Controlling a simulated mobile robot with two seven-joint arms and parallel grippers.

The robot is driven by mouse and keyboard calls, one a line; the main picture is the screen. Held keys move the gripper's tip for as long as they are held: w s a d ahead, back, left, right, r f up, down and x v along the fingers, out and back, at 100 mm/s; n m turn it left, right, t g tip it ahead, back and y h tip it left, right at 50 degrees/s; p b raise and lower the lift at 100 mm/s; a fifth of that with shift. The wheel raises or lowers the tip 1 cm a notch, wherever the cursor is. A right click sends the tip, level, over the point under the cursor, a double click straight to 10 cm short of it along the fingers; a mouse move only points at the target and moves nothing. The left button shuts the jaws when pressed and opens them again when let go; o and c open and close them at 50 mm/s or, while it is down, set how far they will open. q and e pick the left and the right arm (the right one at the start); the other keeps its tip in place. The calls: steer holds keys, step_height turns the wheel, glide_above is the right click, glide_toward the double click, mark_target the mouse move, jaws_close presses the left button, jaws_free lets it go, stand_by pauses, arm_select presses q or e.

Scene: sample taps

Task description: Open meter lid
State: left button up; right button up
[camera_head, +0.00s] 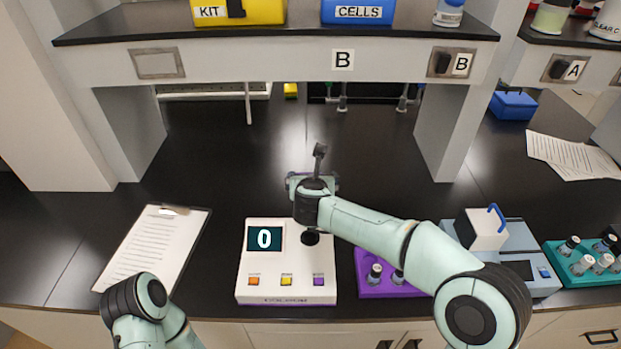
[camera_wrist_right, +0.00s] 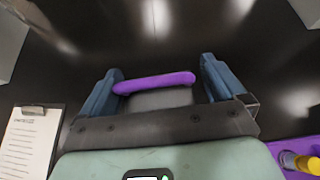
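The white meter (camera_head: 258,285) stands on the black bench, its display (camera_head: 264,239) reading 0 above orange, yellow and purple buttons. A dark round spot (camera_head: 310,238) shows on its top right. My right gripper (camera_head: 313,184) is above and behind the meter's back edge. In the right wrist view its blue fingers (camera_wrist_right: 162,80) stand wide apart. A purple bar (camera_wrist_right: 155,83), perhaps the lid's handle, lies across the gap between them. I cannot tell whether the fingers press on it. My left gripper is outside the picture.
A clipboard (camera_head: 152,250) lies left of the meter. A purple rack (camera_head: 377,283) with vials is close on its right, then a blue-grey device (camera_head: 525,275) with a blue handle and a teal rack (camera_head: 567,275). The bench behind the meter is clear beneath the shelf (camera_head: 270,60).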

steer(key=shift+s+a, duration=0.1)
stand_by(0.3)
steer(key=shift+s+r, duration=0.15)
steer(key=shift+s, duration=0.2)
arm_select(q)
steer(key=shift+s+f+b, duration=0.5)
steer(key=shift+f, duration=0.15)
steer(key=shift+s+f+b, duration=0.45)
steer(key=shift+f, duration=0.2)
arm_select(e)
steer(key=v, duration=1.2)
steer(key=shift+s+r, duration=0.2)
steer(key=shift+s, duration=0.1)
